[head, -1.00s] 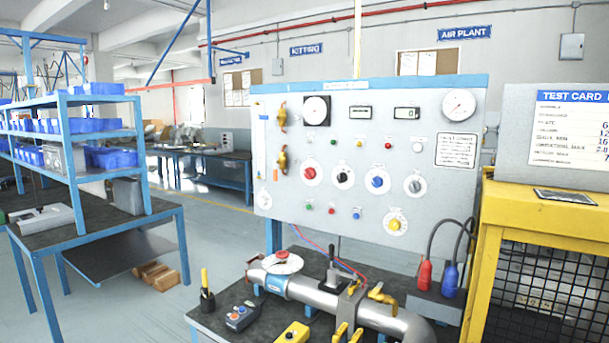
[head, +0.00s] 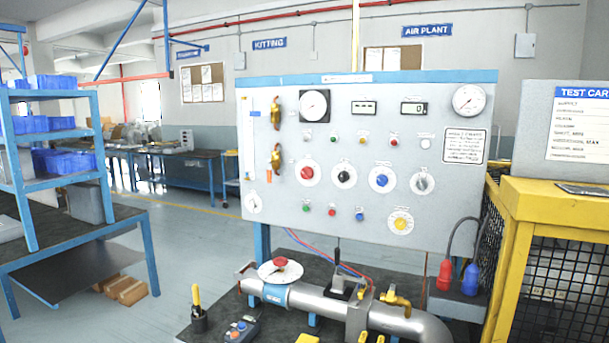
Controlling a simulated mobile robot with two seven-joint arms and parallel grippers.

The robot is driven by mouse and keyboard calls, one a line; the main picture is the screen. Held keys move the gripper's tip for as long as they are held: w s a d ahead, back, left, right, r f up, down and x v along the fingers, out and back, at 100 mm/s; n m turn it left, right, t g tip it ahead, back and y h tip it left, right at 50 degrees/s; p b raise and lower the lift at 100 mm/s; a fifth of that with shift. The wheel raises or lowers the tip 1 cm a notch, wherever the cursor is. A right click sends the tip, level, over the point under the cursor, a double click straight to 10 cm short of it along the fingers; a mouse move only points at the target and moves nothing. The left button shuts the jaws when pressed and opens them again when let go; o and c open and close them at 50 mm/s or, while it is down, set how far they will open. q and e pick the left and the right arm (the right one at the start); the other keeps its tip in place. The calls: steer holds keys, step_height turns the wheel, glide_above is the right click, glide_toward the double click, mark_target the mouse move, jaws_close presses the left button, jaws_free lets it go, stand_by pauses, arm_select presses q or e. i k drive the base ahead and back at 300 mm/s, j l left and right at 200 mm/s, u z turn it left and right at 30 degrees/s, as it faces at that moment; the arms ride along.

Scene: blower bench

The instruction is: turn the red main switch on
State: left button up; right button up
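The red main switch (head: 307,173) is a red knob on a round white dial, at the left of a row of similar knobs on the grey control panel (head: 300,235). A black knob (head: 344,175), a blue knob (head: 382,180) and a grey knob (head: 422,183) sit to its right. The switch is unobstructed, but its exact pointer setting is too small to read. Neither of my grippers is in view.
A yellow cage (head: 545,206) stands at the right, a blue shelf (head: 101,160) at the left. Open floor lies between shelf and panel.

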mark_target(306, 173)
steer(key=i+j+z, duration=0.2)
steer(key=j+z, duration=0.2)
steer(key=j, duration=0.9)
steer(key=j+z, duration=0.4)
steer(key=j, duration=0.85)
steer(key=i+j+z, duration=0.25)
steer(key=j, duration=0.6)
steer(key=j+z, duration=0.25)
steer(key=j, duration=0.6)
steer(key=k, duration=0.05)
